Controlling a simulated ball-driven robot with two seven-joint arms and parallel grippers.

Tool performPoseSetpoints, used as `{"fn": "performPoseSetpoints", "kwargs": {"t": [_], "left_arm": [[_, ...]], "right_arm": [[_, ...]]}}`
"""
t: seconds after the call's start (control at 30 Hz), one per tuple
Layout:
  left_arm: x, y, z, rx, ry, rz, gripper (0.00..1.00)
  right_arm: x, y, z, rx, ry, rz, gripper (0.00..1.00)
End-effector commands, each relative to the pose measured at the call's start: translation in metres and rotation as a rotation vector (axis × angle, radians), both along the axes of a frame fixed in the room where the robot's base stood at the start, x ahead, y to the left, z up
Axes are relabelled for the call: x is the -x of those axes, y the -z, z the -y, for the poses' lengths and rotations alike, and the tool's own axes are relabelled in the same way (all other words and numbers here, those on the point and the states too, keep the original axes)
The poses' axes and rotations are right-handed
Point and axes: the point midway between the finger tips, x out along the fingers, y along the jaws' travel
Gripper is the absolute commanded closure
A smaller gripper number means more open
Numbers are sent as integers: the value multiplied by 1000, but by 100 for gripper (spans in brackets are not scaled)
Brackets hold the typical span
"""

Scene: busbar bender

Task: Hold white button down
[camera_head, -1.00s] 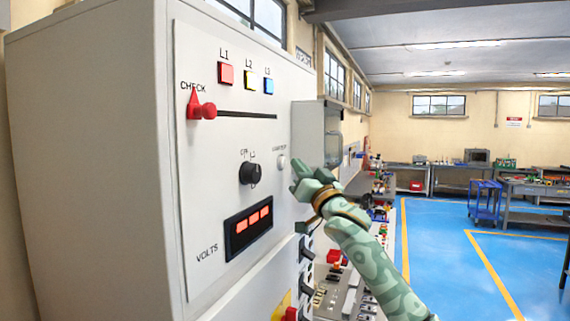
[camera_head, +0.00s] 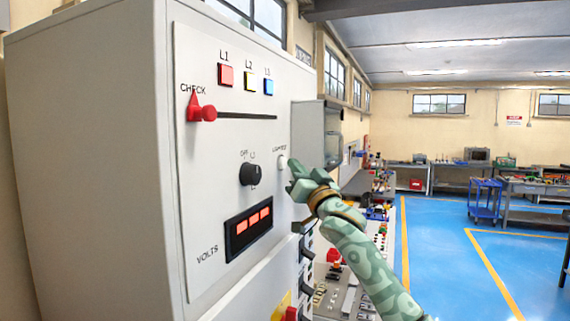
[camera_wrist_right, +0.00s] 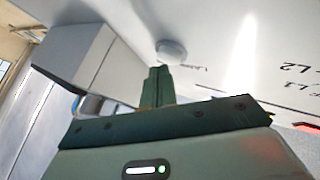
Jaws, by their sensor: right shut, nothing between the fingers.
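The white button (camera_head: 282,162) is a small round knob on the right part of the cabinet's front panel, beside a small label. In the right wrist view the white button (camera_wrist_right: 171,50) shows just beyond the fingertips. My right gripper (camera_head: 294,172) is shut and empty, with its tips close to the button, just right of and below it. In the right wrist view the shut fingers of my right gripper (camera_wrist_right: 156,72) point at the button. I cannot tell whether they touch it. My left gripper is not in view.
The panel holds a red slider handle (camera_head: 201,110), a black rotary knob (camera_head: 250,174), a lit red display (camera_head: 249,228) and red, yellow and blue lamps above. A grey box (camera_head: 317,143) stands out beyond the cabinet.

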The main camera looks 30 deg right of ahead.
Motion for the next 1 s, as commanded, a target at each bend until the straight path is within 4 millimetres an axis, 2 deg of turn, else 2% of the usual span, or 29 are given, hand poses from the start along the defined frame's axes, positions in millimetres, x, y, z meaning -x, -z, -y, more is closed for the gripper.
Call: {"fn": "performPoseSetpoints", "kwargs": {"t": [1.0], "left_arm": [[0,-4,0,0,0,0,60]], "right_arm": [[-8,0,-7,-1,-1,1,100]]}}
